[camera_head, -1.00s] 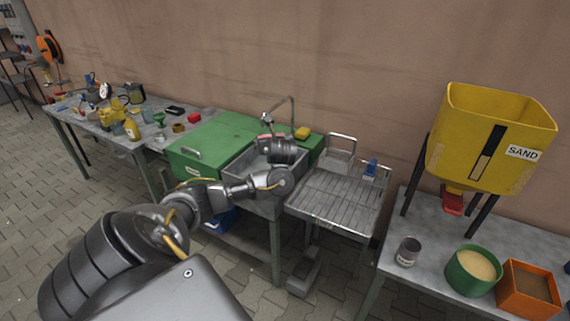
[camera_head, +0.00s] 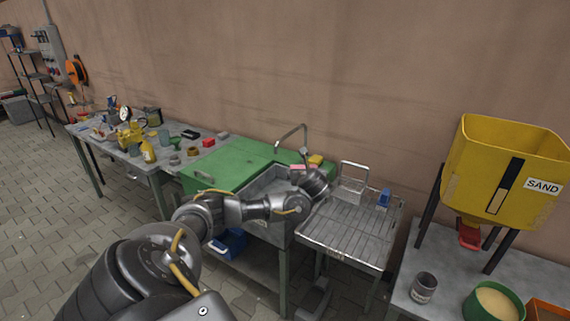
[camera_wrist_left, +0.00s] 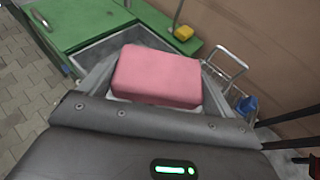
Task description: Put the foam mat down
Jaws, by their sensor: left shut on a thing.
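The foam mat is a thick pink slab (camera_wrist_left: 158,77) between the two fingers of my left gripper (camera_wrist_left: 155,84) in the left wrist view. The fingers are shut on its sides. In the head view only a small pink part of it (camera_head: 297,174) shows beside my left gripper (camera_head: 303,176); my wrist hides the rest. The gripper appears over the right part of the grey sink (camera_head: 262,186), near the ribbed metal draining rack (camera_head: 345,236). I cannot tell whether the mat touches anything below. My right gripper is not in view.
A tap (camera_head: 293,135) and a yellow sponge (camera_head: 315,160) are behind the sink. The rack is mostly clear, with a wire holder (camera_head: 352,183) and a blue item (camera_head: 384,197) at its back. The green counter top (camera_head: 228,162) left of the sink is bare. A yellow sand hopper (camera_head: 500,175) stands right.

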